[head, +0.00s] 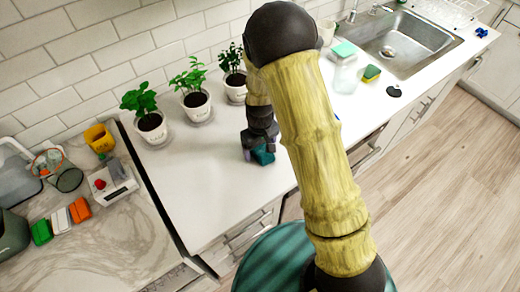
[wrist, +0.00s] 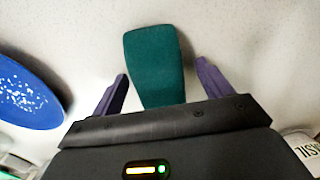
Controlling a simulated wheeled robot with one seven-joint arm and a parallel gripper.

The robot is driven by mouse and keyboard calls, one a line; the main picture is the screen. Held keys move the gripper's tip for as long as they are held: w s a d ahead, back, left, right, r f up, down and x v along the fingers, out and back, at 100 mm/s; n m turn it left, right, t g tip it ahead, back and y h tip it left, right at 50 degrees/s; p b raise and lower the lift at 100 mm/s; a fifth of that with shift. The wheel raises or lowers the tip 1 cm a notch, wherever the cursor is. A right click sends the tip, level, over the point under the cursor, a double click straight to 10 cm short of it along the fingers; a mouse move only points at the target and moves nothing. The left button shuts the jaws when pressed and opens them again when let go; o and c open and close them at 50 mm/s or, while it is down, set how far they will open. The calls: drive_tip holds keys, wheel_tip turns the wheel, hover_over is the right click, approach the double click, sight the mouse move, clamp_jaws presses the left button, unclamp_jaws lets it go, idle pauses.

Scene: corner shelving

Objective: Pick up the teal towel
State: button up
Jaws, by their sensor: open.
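The teal towel (head: 263,155) lies on the white counter, partly hidden by my gripper in the head view. In the wrist view the towel (wrist: 154,62) is a dark teal rounded block, upright in the picture between the two purple fingers. My gripper (wrist: 160,85) is open, one finger on each side of the towel, with a gap on both sides. In the head view my gripper (head: 256,152) points down right over the towel. The towel's near end is hidden behind the gripper body in the wrist view.
Three potted plants (head: 195,98) stand along the wall behind my gripper. A blue speckled plate (wrist: 28,92) is left of the fingers in the wrist view. A sink (head: 400,45), a sponge (head: 371,73) and a kitchen scale (head: 113,184) are farther off. White counter left of the towel is clear.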

sight(260, 147)
drive_tip(key=c, duration=1.1)
drive_tip(key=shift+o, duration=0.2)
drive_tip(key=shift+r, duration=0.1)
wheel_tip(260, 147, up, 10)
drive_tip(key=shift+f+b, duration=0.1)
drive_tip(key=shift+b, duration=0.65)
drive_tip(key=shift+o, duration=0.4)
